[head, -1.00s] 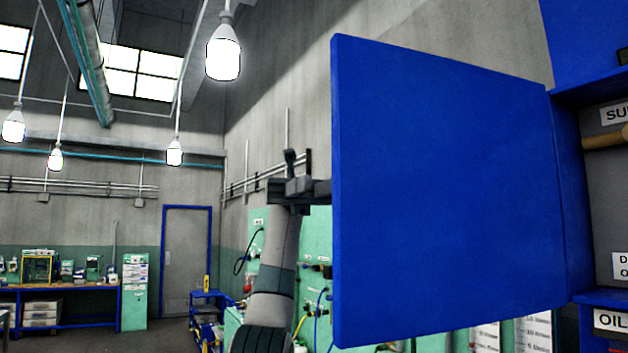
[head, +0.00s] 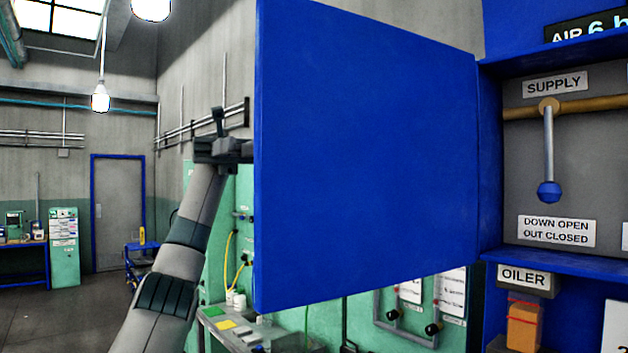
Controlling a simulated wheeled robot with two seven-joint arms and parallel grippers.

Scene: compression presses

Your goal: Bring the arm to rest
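My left arm comes up from the lower left in the head view. Its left gripper (head: 226,150) is raised beside the left edge of a big blue door panel (head: 365,160). The panel hides part of the gripper, so its fingertips do not show clearly. I cannot tell whether it touches the panel. My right gripper is not in view.
The blue door stands open from a blue cabinet (head: 490,160) at the right. Inside are a supply lever (head: 549,150) hanging down, an oiler (head: 524,325) and labels. A green machine (head: 245,340) stands behind. Open floor (head: 60,315) lies at the left.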

